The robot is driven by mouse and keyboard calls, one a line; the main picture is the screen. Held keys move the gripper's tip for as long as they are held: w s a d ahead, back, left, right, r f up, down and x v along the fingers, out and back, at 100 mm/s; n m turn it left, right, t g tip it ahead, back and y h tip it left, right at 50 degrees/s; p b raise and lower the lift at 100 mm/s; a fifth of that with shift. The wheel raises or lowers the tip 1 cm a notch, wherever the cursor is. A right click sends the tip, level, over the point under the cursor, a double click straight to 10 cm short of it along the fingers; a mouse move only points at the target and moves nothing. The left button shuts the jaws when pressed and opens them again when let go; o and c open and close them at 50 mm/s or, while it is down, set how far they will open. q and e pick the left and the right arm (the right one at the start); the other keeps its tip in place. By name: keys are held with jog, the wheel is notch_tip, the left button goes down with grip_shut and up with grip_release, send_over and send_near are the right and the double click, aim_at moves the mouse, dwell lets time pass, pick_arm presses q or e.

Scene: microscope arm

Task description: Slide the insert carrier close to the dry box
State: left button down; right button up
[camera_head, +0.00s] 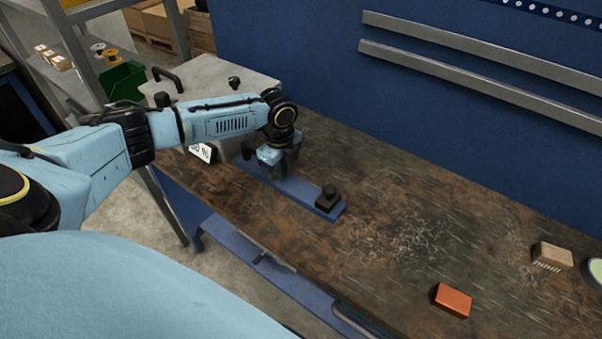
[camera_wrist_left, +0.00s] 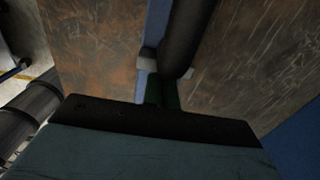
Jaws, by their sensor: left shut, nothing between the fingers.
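The insert carrier (camera_head: 312,197) is a long flat blue strip lying on the brown worktable, with a black knob-like block (camera_head: 328,198) at its right end. Its left end reaches beside the grey dry box (camera_head: 222,76); the arm partly hides that area, so I cannot tell if they touch. The box has black handles on top and a small "%" display. My left gripper (camera_head: 280,170) points down, shut and empty, over the carrier's left part, close to a small green piece there. The carrier shows as a blue strip in the left wrist view (camera_wrist_left: 158,22). My right gripper is out of view.
An orange-red box (camera_head: 453,300) and a tan block (camera_head: 552,255) lie at the right of the worktable (camera_head: 400,230). A round pale object is cut off at the right edge. A blue wall with metal rails stands behind. The table's middle is clear.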

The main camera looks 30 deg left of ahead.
pick_arm(q)
jog(key=shift+a, duration=0.4)
jog(key=shift+d, duration=0.1)
